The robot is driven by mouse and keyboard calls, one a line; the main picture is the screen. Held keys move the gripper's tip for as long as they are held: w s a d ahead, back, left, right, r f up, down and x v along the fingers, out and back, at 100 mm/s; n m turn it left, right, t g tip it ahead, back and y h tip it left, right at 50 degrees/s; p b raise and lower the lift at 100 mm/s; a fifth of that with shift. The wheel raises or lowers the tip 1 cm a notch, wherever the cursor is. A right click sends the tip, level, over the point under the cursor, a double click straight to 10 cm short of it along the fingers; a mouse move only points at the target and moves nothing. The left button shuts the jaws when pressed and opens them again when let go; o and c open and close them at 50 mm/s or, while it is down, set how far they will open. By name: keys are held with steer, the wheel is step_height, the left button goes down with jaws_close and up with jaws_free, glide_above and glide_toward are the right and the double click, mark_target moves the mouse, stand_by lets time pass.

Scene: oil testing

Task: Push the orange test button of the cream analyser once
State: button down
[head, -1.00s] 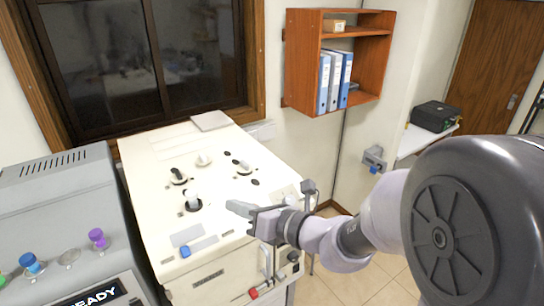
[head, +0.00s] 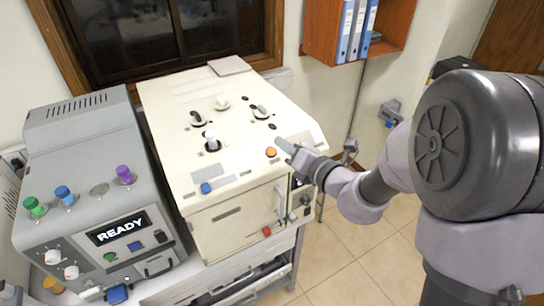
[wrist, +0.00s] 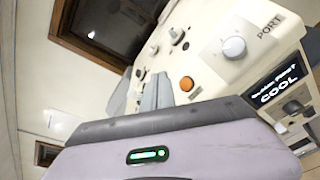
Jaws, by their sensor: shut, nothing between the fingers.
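The cream analyser (head: 235,219) stands below the window. Its orange test button (head: 271,152) is on the right front of the sloped top; it also shows in the wrist view (wrist: 187,84). My gripper (head: 281,144) is shut and empty, with its tips close to the right of the button in the head view. In the wrist view my fingers (wrist: 157,92) lie just left of the button, apart from it in the picture. I cannot tell how high the tips are above the panel. The wrist view also shows a small display (wrist: 277,85) reading COOL.
A grey machine (head: 75,155) with a READY display (head: 118,229) and coloured knobs stands left of the analyser. Switches and a white knob (head: 221,101) rise from the cream top. A shelf (head: 320,32) with binders hangs at upper right. Tiled floor lies open at right.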

steer(key=shift+w+a+f+b, duration=0.25)
steer(key=shift+w+f+b, duration=0.15)
steer(key=shift+f, duration=0.3)
steer(key=shift+w+a+f+b, duration=0.3)
steer(key=shift+w+f+b, duration=0.05)
steer(key=shift+f, duration=0.3)
steer(key=shift+w+a+f+b, duration=0.25)
steer(key=shift+w+f+b, duration=0.15)
steer(key=shift+f, duration=0.3)
stand_by(0.5)
steer(key=shift+w+a+f, duration=0.15)
steer(key=shift+w+f, duration=0.05)
steer(key=shift+f, duration=0.1)
steer(key=shift+w+a+f+b, duration=0.1)
steer(key=shift+w+f+b, duration=0.05)
steer(key=shift+f+b, duration=0.25)
stand_by(0.5)
steer(key=shift+r, duration=0.15)
steer(key=shift+s+d+r+p, duration=0.25)
steer(key=shift+s+r+p, duration=0.15)
steer(key=shift+r+p, duration=0.2)
steer(key=r+p, duration=0.1)
steer(key=s+d+r+p, duration=0.1)
steer(key=s+r+p, duration=0.1)
steer(key=r, duration=0.1)
steer(key=shift+s+d, duration=0.15)
steer(key=shift+d, duration=0.15)
